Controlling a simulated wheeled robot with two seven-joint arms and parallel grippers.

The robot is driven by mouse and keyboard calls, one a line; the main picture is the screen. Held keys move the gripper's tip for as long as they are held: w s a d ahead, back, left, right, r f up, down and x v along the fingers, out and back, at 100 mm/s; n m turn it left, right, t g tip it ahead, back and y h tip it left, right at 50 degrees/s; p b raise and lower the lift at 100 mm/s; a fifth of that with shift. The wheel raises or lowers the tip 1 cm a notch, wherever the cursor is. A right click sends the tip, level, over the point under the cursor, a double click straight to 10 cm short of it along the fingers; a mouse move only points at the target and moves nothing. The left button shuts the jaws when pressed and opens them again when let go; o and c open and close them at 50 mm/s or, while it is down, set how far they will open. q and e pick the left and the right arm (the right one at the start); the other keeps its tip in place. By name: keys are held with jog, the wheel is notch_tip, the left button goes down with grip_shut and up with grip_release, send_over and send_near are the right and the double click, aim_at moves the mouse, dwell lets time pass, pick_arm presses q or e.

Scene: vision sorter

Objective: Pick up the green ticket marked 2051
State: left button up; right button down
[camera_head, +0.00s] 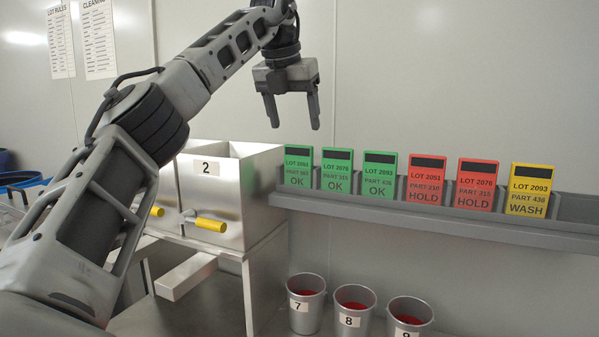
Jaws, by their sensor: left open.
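The green ticket (299,166) at the left end of the rack stands upright; its small print appears to read LOT 2051, OK. Two more green OK tickets stand to its right, LOT 2076 (337,170) and LOT 2093 (379,174). My left gripper (293,118) points down above the leftmost green ticket, apart from it. Its two fingers are spread with nothing between them. My right gripper is out of view.
Red HOLD tickets 2051 (426,178) and 2076 (476,184) and a yellow WASH ticket (530,190) share the grey rack (400,218). A metal bin marked 2 (232,190) stands close left. Cups 7 (306,316), 8 (353,319) and 9 (408,321) stand below.

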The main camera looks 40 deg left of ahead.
aim_at(299, 146)
pick_arm(q)
jog(key=x, duration=0.7)
jog(key=shift+w+a+f, duration=0.1)
jog(key=shift+w+a, duration=0.05)
jog(key=shift+w, duration=0.05)
jog(key=shift+c, duration=0.3)
jog(key=c, duration=0.7)
